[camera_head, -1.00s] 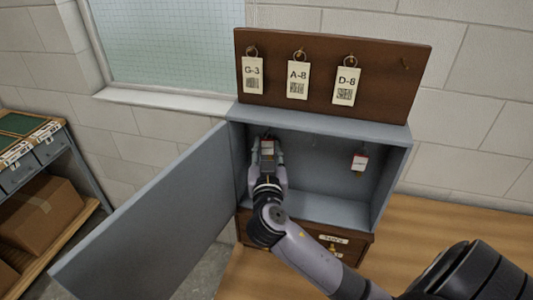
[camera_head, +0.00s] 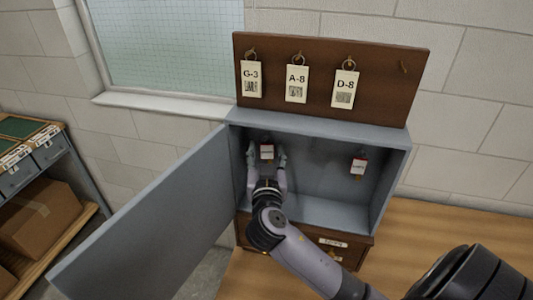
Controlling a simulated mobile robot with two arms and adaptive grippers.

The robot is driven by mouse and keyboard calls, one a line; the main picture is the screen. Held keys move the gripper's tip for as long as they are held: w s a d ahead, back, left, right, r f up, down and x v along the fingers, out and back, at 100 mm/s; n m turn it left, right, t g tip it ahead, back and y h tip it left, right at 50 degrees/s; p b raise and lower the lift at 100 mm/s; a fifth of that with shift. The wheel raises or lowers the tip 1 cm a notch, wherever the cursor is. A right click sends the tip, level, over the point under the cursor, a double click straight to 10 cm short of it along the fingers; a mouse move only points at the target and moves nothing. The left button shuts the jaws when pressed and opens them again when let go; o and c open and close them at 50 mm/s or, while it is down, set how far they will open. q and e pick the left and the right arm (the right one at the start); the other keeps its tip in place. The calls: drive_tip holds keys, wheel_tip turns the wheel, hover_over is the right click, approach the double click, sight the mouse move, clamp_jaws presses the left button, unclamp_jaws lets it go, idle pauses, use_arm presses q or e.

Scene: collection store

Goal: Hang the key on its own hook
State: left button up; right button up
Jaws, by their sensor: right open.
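The hooks there are too small to make out. The tag lettering is too small to read. My left gripper is not in view.
A brown board (camera_head: 385,90) above the cabinet carries tags G-3 (camera_head: 251,79), A-8 (camera_head: 296,84) and D-8 (camera_head: 344,89); its right hook (camera_head: 404,67) is bare. The cabinet door (camera_head: 150,215) stands open to the left. A wooden surface (camera_head: 450,235) lies right; a drawer (camera_head: 345,250) is below.

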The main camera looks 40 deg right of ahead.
idle(0.3)
drive_tip(key=v, duration=1.2)
drive_tip(key=shift+s, duration=0.1)
